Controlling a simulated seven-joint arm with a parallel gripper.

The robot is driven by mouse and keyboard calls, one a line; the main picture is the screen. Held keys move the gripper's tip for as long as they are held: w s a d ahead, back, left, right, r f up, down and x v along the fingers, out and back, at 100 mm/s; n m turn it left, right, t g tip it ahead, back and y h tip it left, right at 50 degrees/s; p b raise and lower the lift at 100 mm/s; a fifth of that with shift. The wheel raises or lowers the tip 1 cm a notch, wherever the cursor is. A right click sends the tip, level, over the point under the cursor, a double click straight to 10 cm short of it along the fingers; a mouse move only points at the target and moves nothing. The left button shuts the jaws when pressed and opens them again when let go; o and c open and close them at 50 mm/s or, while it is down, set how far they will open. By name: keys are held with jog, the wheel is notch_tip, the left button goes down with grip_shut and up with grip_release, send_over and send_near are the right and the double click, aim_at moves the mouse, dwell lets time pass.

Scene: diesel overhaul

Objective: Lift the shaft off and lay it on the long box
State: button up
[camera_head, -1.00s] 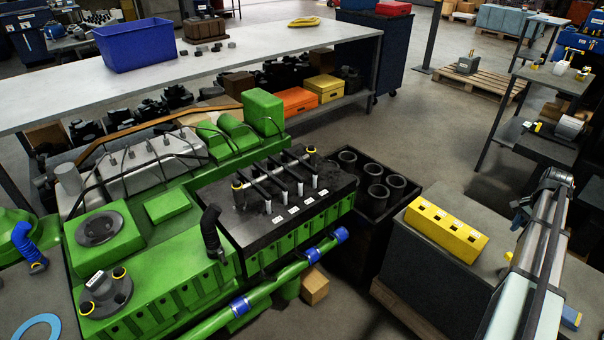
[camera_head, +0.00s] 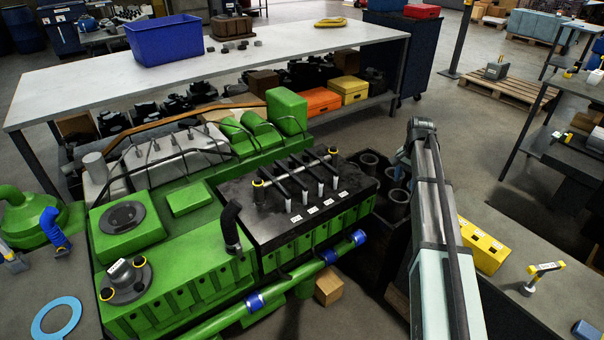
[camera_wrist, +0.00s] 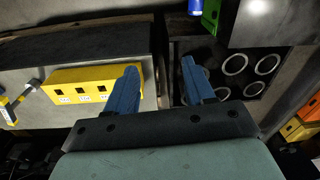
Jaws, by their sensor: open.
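A black crate of cylinder liners (camera_head: 369,165) stands between the engine and the yellow box; it shows at right in the wrist view (camera_wrist: 250,88). A black bent hose (camera_head: 231,226) rises from the engine.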

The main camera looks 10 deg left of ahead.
jog(key=w+a+r+n, duration=0.1)
jog(key=a+r+n, duration=0.1)
jog(key=a, duration=1.1)
jog(key=w+a+r+n, duration=0.1)
jog(key=a+r+n, duration=0.1)
jog(key=a, duration=1)
notch_tip(320, 180, up, 5)
jog(key=n, duration=1.7)
send_over(298, 168)
jog(key=f+n, duration=0.2)
jog(key=n, duration=0.2)
jog(key=f+n, duration=0.3)
jog(key=n, duration=0.2)
jog(key=f+n, duration=0.3)
jog(key=n, duration=0.1)
jog(key=shift+s+d+f+n+g, duration=0.15)
jog(key=shift+d+f+n+g, duration=0.15)
jog(key=shift+d+g, duration=0.1)
jog(key=shift+a+f, duration=0.2)
jog(key=shift+f, duration=1.15)
jog(key=shift+a+f, duration=0.15)
jog(key=shift+f, duration=1.2)
